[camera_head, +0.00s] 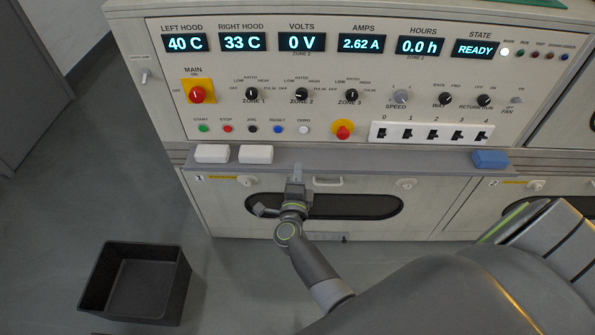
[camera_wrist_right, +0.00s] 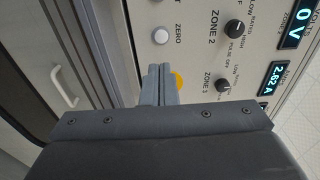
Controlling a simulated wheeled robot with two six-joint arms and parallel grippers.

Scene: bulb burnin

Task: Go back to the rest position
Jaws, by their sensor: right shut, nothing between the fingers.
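My right gripper (camera_head: 297,172) reaches up from the lower right in the head view. It is shut and empty, with its fingertips near the ledge (camera_head: 360,160) below the control panel. In the right wrist view the closed fingers (camera_wrist_right: 161,85) point toward the panel, partly in front of a yellow-ringed button. The white ZERO button (camera_wrist_right: 161,36) shows to the left of the zone knobs there. The head view shows the panel (camera_head: 440,40) reading 0 V, 2.62 A, 0.0 h and READY. My left gripper is not in view.
Two white blocks (camera_head: 212,153) and a blue block (camera_head: 490,159) sit on the ledge. The red emergency knob (camera_head: 343,131) is just above the ledge, near my fingertips. An open black bin (camera_head: 98,280) stands on the floor at left. Free floor lies around the bin.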

